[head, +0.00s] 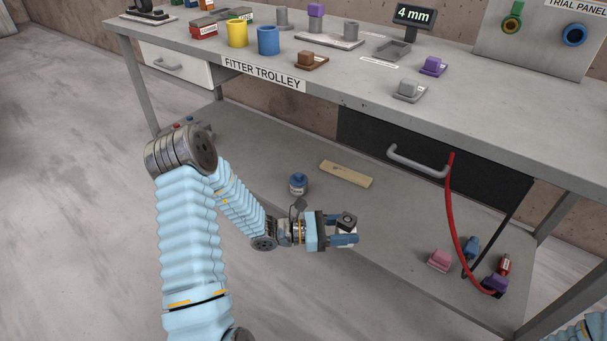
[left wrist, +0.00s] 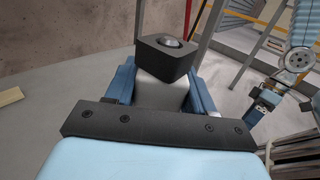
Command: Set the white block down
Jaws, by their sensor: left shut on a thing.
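My left gripper (head: 345,238) is shut on the white block (left wrist: 160,95), which sits between its blue fingers in the left wrist view. A black piece with a round metal top (left wrist: 168,57) is at the block's far end; it also shows above the fingers in the head view (head: 347,220). In the head view only a little of the white block shows, the fingers hiding the rest. The gripper appears over the front part of the trolley's lower shelf (head: 270,150); its height above it is unclear. My right gripper (left wrist: 264,100) seems to show small at the right of the left wrist view.
On the lower shelf are a blue-lidded jar (head: 298,184), a wooden strip (head: 346,174), a pink block (head: 439,260) and a red cable (head: 464,235). The trolley top (head: 340,85) holds cups and several small blocks. Shelf between gripper and pink block looks clear.

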